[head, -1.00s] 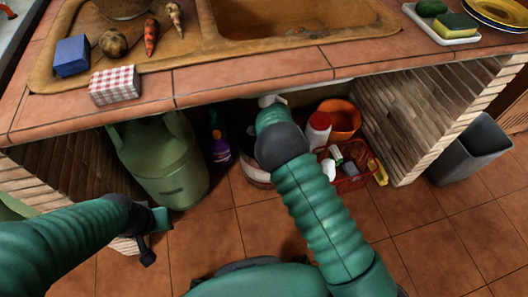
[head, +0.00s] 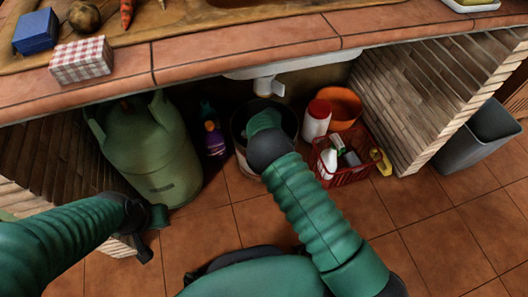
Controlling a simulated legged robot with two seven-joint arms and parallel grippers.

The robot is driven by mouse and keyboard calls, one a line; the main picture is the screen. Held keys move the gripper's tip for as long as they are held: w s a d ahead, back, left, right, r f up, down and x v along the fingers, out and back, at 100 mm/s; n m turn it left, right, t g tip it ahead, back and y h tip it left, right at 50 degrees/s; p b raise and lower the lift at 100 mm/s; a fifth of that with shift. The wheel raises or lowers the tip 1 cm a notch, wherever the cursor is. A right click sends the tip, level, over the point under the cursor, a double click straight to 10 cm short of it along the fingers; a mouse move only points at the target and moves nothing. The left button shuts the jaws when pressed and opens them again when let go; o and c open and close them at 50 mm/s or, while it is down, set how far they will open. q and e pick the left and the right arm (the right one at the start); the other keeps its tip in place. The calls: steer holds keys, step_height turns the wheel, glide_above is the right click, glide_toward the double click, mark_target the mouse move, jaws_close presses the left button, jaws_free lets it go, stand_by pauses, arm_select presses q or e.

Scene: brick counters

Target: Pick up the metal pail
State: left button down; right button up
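The metal pail (head: 243,162) stands on the floor under the sink, with a dark inside and a paler outer wall. My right arm reaches over its front, and the green end of that arm (head: 264,122) is at the pail's mouth. The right fingers are hidden there, so I cannot see whether they are open or touch the pail. My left gripper (head: 152,230) is open and empty, low at the left in front of the green gas bottle, well apart from the pail.
The green gas bottle (head: 151,153) and a purple bottle (head: 214,139) stand left of the pail. A red-capped white container (head: 316,121), an orange bucket (head: 345,108) and a red basket (head: 348,174) stand right. A drain pipe (head: 268,86) hangs above. Floor in front right is clear.

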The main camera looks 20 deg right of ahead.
steer(key=shift+r, duration=0.2)
jaws_close()
steer(key=shift+w, duration=0.15)
stand_by(1.1)
